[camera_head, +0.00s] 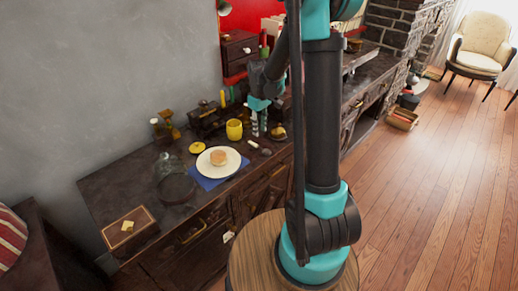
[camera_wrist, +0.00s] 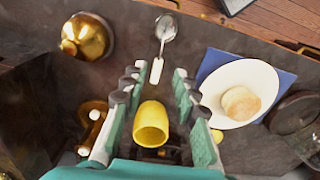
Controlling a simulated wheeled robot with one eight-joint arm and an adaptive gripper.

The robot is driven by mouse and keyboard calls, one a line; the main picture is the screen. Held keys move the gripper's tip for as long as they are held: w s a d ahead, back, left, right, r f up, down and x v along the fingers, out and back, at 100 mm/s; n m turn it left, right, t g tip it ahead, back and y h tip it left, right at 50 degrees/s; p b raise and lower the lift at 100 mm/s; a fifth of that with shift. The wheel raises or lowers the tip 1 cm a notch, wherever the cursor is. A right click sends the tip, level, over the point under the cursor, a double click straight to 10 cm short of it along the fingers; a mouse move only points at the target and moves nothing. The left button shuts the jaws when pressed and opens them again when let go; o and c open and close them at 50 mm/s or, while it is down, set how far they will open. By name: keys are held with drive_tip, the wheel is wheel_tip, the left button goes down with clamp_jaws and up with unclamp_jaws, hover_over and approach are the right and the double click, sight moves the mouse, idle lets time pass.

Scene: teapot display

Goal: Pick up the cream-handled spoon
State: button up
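The spoon has a shiny metal bowl and a short cream handle (camera_wrist: 156,70). It lies on the dark counter with its bowl pointing up the wrist view. In the head view the spoon (camera_head: 254,144) lies just right of the white plate. My gripper (camera_wrist: 155,82) is open and empty, pointing down over the counter. In the wrist view the cream handle's end shows in the gap between the fingertips; I cannot tell the height between them.
A yellow cup (camera_wrist: 151,125) stands close behind the spoon, showing between my fingers. A white plate (camera_wrist: 216,82) with a bun sits on a blue napkin (camera_wrist: 207,62) to the right. A round brass object (camera_wrist: 86,37) stands to the left. Bare counter surrounds the spoon.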

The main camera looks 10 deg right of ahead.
sight(260, 147)
drive_tip(key=f, duration=0.9)
drive_tip(key=shift+s+d, duration=0.1)
drive_tip(key=shift+s, duration=0.15)
drive_tip(key=shift+r, duration=0.1)
clamp_jaws()
